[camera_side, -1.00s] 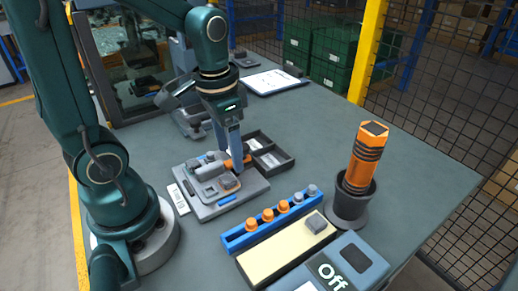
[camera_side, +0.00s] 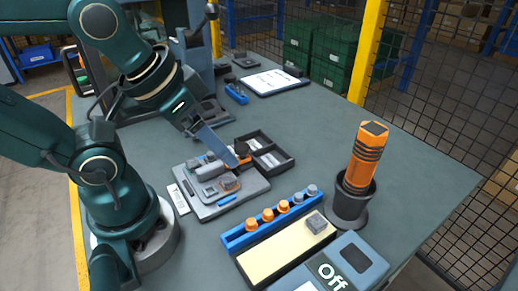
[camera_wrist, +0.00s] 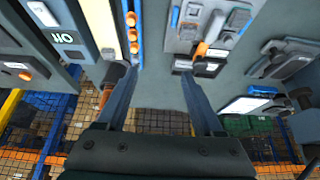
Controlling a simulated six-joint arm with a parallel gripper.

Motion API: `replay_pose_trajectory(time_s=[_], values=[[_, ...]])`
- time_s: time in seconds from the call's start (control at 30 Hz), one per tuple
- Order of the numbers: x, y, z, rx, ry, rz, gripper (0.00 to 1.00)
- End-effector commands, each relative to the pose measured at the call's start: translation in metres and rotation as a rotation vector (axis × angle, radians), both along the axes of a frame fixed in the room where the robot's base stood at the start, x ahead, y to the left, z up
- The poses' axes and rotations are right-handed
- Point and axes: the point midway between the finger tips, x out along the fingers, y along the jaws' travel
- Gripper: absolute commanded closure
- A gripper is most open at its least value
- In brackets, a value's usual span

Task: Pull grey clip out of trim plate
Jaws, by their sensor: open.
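A cream plate (camera_side: 275,252) lies at the front of the bench with a small grey block (camera_side: 316,223) on its far right end, possibly the clip. They also show in the wrist view as a cream strip (camera_wrist: 100,22) and a grey block (camera_wrist: 108,53). A grey fixture plate (camera_side: 248,193) behind it carries grey parts and an orange piece (camera_side: 236,160). I cannot tell for certain which is the trim plate. My gripper (camera_side: 238,162) slants down near the orange piece; in the wrist view its fingers (camera_wrist: 158,72) are wide apart with nothing between them.
A blue rail (camera_side: 270,222) holds several orange and grey pegs beside the cream plate. An orange torch (camera_side: 366,155) stands in a black cup (camera_side: 350,202). A black divided tray (camera_side: 285,165) lies behind the fixture. An "Off" box (camera_side: 345,270) is in front. The bench's right side is clear.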

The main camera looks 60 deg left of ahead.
Motion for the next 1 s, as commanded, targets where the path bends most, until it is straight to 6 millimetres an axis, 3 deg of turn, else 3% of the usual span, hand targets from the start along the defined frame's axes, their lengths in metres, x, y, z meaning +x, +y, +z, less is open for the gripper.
replay_pose_trajectory(time_s=[0.07,0.17,0.47,0.67,0.83,1.0], values=[[0.000,0.000,0.000,0.000,0.000,0.000,0.31],[0.000,0.000,0.000,0.003,0.000,-0.006,0.56],[0.013,0.007,0.007,0.142,0.022,-0.234,0.56],[0.036,0.037,-0.002,0.227,0.153,-0.345,0.56],[0.050,0.077,-0.022,0.223,0.298,-0.388,0.56],[0.050,0.115,-0.048,0.155,0.414,-0.357,0.56]])
